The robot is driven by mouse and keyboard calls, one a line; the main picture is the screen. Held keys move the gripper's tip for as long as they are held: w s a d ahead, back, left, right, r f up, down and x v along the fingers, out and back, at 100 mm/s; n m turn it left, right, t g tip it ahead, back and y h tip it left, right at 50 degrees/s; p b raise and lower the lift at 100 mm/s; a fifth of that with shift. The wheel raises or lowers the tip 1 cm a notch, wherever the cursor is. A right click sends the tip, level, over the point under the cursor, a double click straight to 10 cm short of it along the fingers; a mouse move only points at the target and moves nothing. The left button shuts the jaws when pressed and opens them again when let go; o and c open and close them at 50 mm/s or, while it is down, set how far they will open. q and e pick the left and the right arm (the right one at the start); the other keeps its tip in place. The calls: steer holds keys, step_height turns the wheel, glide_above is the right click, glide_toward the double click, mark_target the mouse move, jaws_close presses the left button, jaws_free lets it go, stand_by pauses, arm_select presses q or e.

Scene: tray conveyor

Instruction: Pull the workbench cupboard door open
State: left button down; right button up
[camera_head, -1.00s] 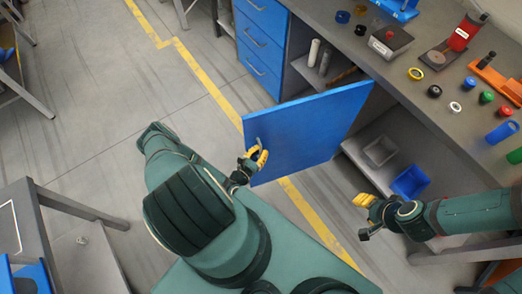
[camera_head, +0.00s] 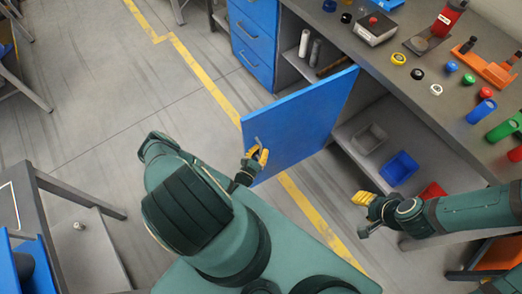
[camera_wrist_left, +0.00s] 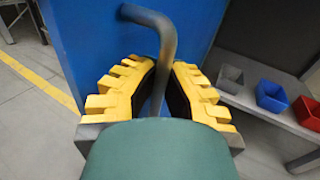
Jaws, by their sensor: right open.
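The blue cupboard door (camera_head: 300,120) stands swung out from the workbench, with the shelves behind it exposed. Its grey bar handle (camera_head: 257,141) is near the door's free edge. The handle also shows in the left wrist view (camera_wrist_left: 165,45), running down between the yellow fingers. My left gripper (camera_head: 256,157) is closed around the handle; the handle's lower end is hidden between the finger pads. My right gripper (camera_head: 362,199) is open and empty, held above the floor in front of the open cupboard and apart from the door.
Inside the cupboard are a grey bin (camera_head: 369,138), a blue bin (camera_head: 399,168) and a red bin (camera_head: 432,191). Blue drawers (camera_head: 253,43) are left of the opening. The floor left of the door is clear. A grey table (camera_head: 30,215) stands at lower left.

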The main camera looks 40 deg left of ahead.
arm_select(q)
steer(key=shift+s+a+f, duration=0.1)
steer(key=c, duration=1.1)
jaws_free()
steer(key=shift+o, duration=0.4)
steer(key=s+d, duration=0.2)
steer(key=s, duration=1)
steer(key=shift+w+d, duration=0.1)
